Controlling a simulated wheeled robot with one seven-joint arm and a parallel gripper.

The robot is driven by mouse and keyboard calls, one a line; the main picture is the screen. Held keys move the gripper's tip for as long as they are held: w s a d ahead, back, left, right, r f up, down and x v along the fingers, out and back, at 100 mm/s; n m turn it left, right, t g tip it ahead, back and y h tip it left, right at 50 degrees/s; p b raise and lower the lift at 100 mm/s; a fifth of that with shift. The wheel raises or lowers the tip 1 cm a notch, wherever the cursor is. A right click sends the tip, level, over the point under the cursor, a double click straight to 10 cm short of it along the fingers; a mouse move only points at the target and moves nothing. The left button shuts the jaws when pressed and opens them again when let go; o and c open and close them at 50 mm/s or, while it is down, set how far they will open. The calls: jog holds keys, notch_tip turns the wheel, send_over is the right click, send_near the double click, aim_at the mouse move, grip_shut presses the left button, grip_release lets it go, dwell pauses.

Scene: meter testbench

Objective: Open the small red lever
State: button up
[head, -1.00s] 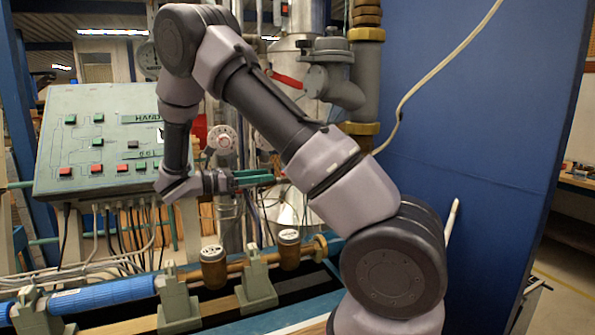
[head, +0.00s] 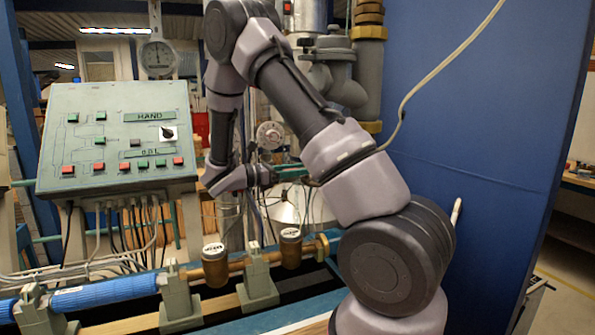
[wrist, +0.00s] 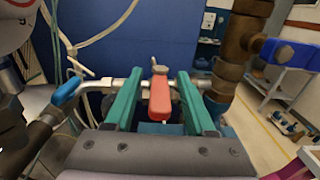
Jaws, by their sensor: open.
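The small red lever (wrist: 160,98) shows in the middle of the wrist view, on a metal pipe (wrist: 100,84). My gripper (wrist: 154,88) is open, with one green finger on each side of the lever. The lever lies between the fingers, with a gap visible on both sides. In the head view my gripper (head: 290,172) is behind the pipes' side of the bench, partly hidden by my own arm. The lever cannot be made out in the head view.
A blue-handled part (wrist: 66,90) is left of my gripper, and a brown pipe with a blue handle (wrist: 290,52) is to the right. A control panel (head: 90,110) stands at the left, a blue wall (head: 480,130) at the right. A pale hose (head: 440,65) hangs on the wall.

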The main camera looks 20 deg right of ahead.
grip_shut()
dwell(1.4)
